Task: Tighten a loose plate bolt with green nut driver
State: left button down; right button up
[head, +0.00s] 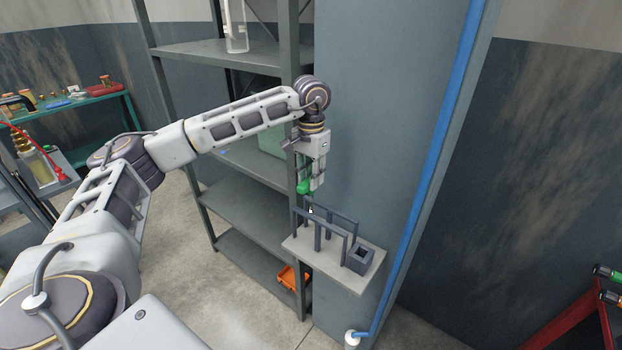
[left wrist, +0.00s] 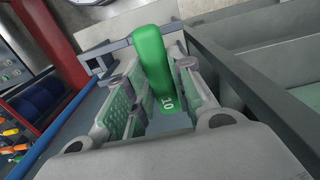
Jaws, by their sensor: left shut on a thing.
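My left gripper (head: 311,188) points down at the end of my left arm, just above a small grey-barred rack (head: 354,228). It is shut on a green nut driver (head: 303,187), whose green handle sits between the fingers. In the left wrist view the green handle (left wrist: 151,58) stands between the two finger pads of the left gripper (left wrist: 155,100), with a "10" mark near its lower end. The driver's tip is small in the head view, close to the rack's bars; I cannot tell whether it touches them. No plate bolt can be made out. My right gripper is out of view.
The rack stands on a small pale ledge (head: 325,268) against a blue-grey cabinet side, beside a dark square holder (head: 359,260). A blue pipe (head: 440,165) runs at right.

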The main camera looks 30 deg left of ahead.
pick_arm(q)
jog(key=shift+r+p, duration=1)
jog(key=shift+r, duration=0.9)
jog(key=shift+r+p, duration=1)
jog(key=shift+r, duration=1.15)
jog(key=shift+a, duration=0.1)
